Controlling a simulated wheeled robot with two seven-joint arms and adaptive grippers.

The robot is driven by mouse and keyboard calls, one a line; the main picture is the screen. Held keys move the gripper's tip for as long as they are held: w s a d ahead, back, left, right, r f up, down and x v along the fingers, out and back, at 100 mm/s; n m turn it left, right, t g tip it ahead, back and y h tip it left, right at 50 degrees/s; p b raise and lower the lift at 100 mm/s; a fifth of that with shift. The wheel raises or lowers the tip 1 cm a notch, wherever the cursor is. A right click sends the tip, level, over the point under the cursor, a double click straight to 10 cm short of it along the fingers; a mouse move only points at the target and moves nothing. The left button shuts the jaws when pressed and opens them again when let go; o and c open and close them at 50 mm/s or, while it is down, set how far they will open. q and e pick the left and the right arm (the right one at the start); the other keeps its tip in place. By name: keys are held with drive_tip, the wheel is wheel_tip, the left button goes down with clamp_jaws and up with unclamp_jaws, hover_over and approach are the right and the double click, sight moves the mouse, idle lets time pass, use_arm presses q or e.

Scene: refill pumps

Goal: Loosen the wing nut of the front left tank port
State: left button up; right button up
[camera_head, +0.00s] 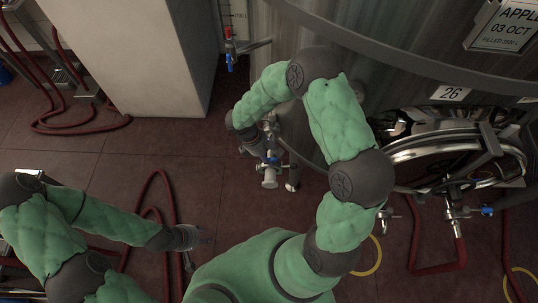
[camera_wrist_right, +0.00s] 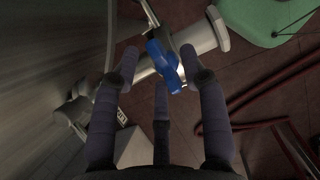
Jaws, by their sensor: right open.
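The front left tank port (camera_head: 270,172) is a metal pipe fitting low on the steel tank, with a blue part (camera_head: 273,161) on it. In the right wrist view the metal fitting (camera_wrist_right: 205,38) runs diagonally, with the blue winged part (camera_wrist_right: 166,68) on its side. I cannot tell for sure whether this blue part is the wing nut or a valve handle. My right gripper (camera_head: 262,150) is beside the port. In its wrist view its fingers (camera_wrist_right: 160,80) are open, with the blue part near and between the tips. My left gripper (camera_head: 194,240) hangs low over the floor, its fingers unclear.
The steel tank (camera_head: 420,35) curves across the right, with a round manway (camera_head: 450,150) and another blue-handled valve (camera_head: 486,211) there. Red hoses (camera_head: 155,190) lie on the tiled floor. A pale block (camera_head: 135,60) stands at the upper left.

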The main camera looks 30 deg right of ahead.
drive_tip(key=v, duration=1.2)
drive_tip(key=shift+f, duration=0.15)
